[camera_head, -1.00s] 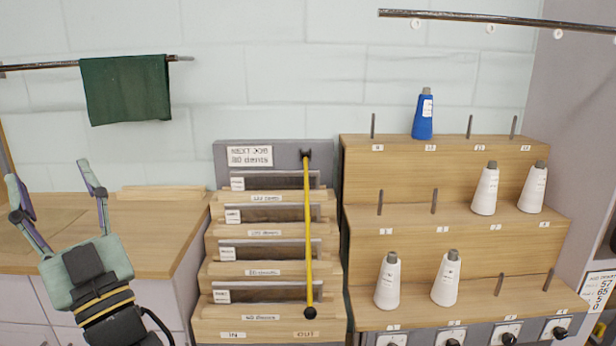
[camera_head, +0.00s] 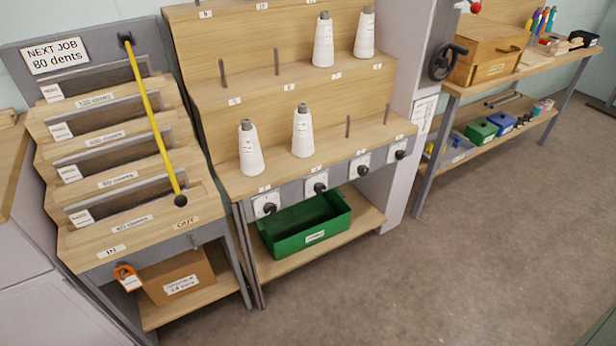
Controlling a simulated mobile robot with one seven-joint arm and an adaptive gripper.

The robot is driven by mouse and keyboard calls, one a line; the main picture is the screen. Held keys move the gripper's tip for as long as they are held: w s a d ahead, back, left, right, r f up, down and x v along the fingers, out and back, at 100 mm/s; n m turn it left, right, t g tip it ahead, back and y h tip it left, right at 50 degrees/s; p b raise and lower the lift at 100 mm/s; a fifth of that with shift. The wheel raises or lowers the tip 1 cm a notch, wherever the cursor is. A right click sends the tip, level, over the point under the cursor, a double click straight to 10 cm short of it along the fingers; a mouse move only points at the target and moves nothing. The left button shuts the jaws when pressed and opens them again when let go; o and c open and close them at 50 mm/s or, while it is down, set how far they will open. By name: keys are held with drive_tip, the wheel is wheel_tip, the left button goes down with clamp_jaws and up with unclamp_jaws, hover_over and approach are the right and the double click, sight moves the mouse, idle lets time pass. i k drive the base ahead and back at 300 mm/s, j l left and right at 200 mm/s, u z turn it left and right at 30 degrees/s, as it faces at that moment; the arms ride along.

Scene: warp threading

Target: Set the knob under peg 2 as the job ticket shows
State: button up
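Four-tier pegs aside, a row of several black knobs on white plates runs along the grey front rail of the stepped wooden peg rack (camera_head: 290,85). The second knob from the left (camera_head: 320,188) sits below the right white cone (camera_head: 303,132) of the lowest step. The first knob (camera_head: 268,207) is below the left cone (camera_head: 250,148). The small peg numbers and the knob settings are too small to read. A white printed sheet (camera_head: 424,113), perhaps the job ticket, hangs on the grey post; its text is unreadable. My gripper is not in view.
A stand with a "NEXT JOB 80 dents" sign (camera_head: 55,55) and a yellow bar (camera_head: 152,115) is at left. A green bin (camera_head: 306,222) sits on the shelf under the knobs. A workbench (camera_head: 540,65) stands at right. The floor (camera_head: 420,270) in front is clear.

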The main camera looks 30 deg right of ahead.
sight(320, 187)
drive_tip(key=z, duration=0.5)
drive_tip(key=l+z, duration=0.15)
drive_tip(key=z, duration=0.2)
drive_tip(key=l+z, duration=0.15)
drive_tip(key=z, duration=0.2)
drive_tip(key=l+z, duration=0.2)
drive_tip(key=z, duration=0.2)
drive_tip(key=i+l, duration=0.1)
drive_tip(key=l, duration=0.45)
drive_tip(key=i+j, duration=0.1)
drive_tip(key=j, duration=0.15)
drive_tip(key=i+j, duration=0.15)
